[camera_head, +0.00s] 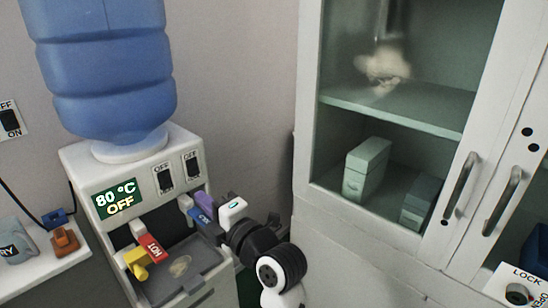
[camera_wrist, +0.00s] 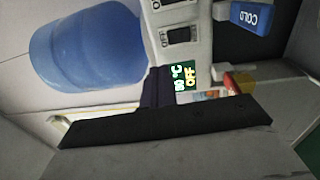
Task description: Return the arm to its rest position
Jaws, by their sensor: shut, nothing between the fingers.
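My gripper (camera_head: 204,203) is in front of the right side of the water dispenser (camera_head: 80,160), close to its levers, with my arm reaching in from the lower right. In the wrist view its dark fingers (camera_wrist: 157,88) are together with nothing held. The blue COLD lever (camera_head: 199,219) is beside and partly behind the gripper; I cannot tell whether they touch. The red HOT lever (camera_head: 151,248) is to the left, with a yellow piece (camera_head: 136,263) beside it. The display (camera_head: 117,198) reads 80 °C OFF.
A blue water bottle (camera_head: 105,70) sits on the dispenser. A grey drip tray (camera_head: 180,285) is below the levers. A glass-fronted cabinet (camera_head: 306,180) with metal handles (camera_head: 461,188) stands to the right. A counter (camera_head: 60,270) with small items is at left.

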